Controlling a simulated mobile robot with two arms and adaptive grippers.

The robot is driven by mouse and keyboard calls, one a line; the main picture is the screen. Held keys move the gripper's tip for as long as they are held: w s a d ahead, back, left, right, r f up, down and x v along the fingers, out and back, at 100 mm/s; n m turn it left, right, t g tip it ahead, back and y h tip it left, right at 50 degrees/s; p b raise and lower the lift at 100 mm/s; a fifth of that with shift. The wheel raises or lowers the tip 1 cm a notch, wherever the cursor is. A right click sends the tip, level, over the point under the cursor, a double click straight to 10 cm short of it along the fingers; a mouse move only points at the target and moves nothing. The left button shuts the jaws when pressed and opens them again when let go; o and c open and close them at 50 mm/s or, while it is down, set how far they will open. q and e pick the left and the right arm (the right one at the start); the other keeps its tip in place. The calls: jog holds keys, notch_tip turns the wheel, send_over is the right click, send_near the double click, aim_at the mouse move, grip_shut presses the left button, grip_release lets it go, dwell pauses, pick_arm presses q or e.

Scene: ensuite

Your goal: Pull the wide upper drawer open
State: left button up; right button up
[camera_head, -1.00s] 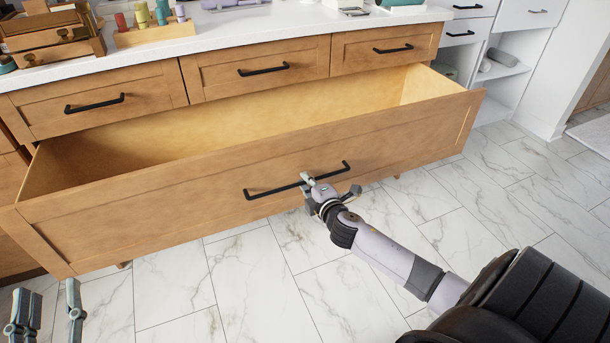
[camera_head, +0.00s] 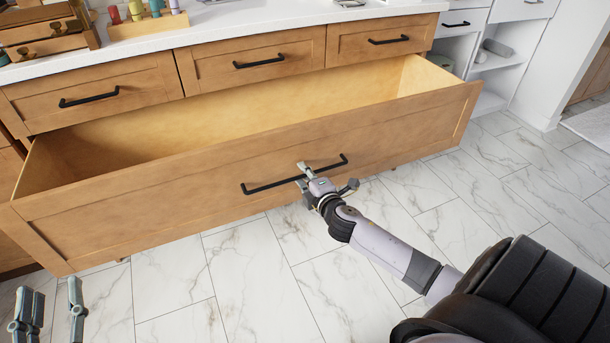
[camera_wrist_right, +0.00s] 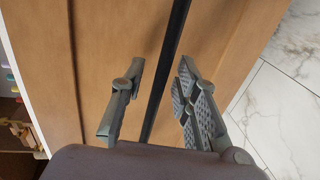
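The wide wooden drawer (camera_head: 370,150) stands far out from the cabinet, its empty inside showing in the head view. A long black bar handle (camera_head: 262,187) runs across its front. My right gripper (camera_head: 303,174) is at the middle of this handle. In the right wrist view, its two fingers (camera_wrist_right: 162,64) are spread on either side of the handle bar (camera_wrist_right: 180,30), with gaps visible, so it looks open around the bar. My left gripper (camera_head: 50,287) is low at the left in the head view, open and empty, apart from the drawer.
Three smaller shut drawers (camera_head: 255,68) sit above the wide one, under a white countertop (camera_head: 250,23). On top are a wooden box (camera_head: 45,38) and a rack of coloured bottles (camera_head: 145,24). White shelves (camera_head: 495,62) stand at right. The marble floor (camera_head: 250,270) in front is clear.

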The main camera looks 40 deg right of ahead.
jog(key=v, duration=1.2)
jog(key=shift+r, duration=0.1)
dwell(0.4)
